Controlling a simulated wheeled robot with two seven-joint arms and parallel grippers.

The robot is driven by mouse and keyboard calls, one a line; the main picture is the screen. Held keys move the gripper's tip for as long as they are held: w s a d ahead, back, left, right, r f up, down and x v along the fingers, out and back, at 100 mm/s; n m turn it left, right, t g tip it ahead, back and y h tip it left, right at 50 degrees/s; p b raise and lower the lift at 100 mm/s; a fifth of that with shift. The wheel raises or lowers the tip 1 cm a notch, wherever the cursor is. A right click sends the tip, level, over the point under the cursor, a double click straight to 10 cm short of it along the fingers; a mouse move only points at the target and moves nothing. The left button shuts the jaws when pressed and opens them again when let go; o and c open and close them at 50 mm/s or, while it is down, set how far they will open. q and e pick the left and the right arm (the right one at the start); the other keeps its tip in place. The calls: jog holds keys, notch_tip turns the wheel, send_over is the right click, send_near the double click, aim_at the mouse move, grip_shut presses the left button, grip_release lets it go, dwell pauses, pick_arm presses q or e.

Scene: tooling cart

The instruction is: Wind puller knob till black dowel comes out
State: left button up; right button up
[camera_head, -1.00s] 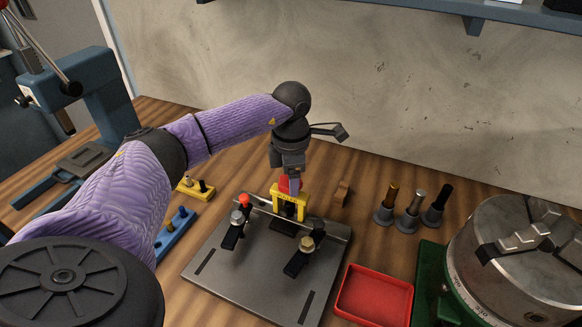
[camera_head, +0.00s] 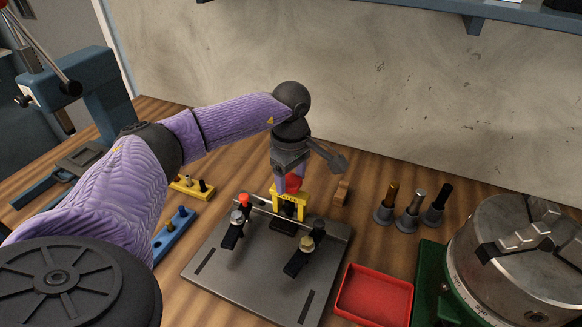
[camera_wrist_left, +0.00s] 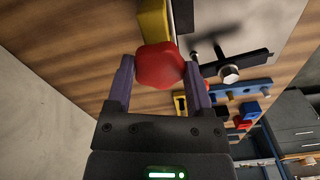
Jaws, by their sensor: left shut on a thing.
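The red puller knob (camera_head: 293,183) sits on top of the yellow puller (camera_head: 302,201), which stands at the back edge of the grey fixture plate (camera_head: 225,277). My left gripper (camera_head: 289,180) reaches down from above and is shut on the knob. In the left wrist view the red knob (camera_wrist_left: 160,66) is between the two purple fingers, with the yellow puller (camera_wrist_left: 153,22) beyond it. The part under the puller is dark, and I cannot make out the black dowel there. My right gripper is not in view.
Two black clamps (camera_head: 235,230) (camera_head: 304,252) stand on the plate. A red tray (camera_head: 374,296) lies to the right, with several dowels in grey holders (camera_head: 411,211) behind it. A chuck (camera_head: 520,250) stands far right. A blue rack (camera_head: 174,236) is left of the plate.

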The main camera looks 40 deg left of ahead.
aim_at(290, 180)
pick_arm(q)
jog(key=shift+r+m, duration=0.1)
jog(key=shift+m, duration=2.1)
jog(key=o, duration=1.3)
jog(key=shift+c, duration=0.2)
notch_tip(290, 180, up, 10)
jog(key=p, duration=0.1)
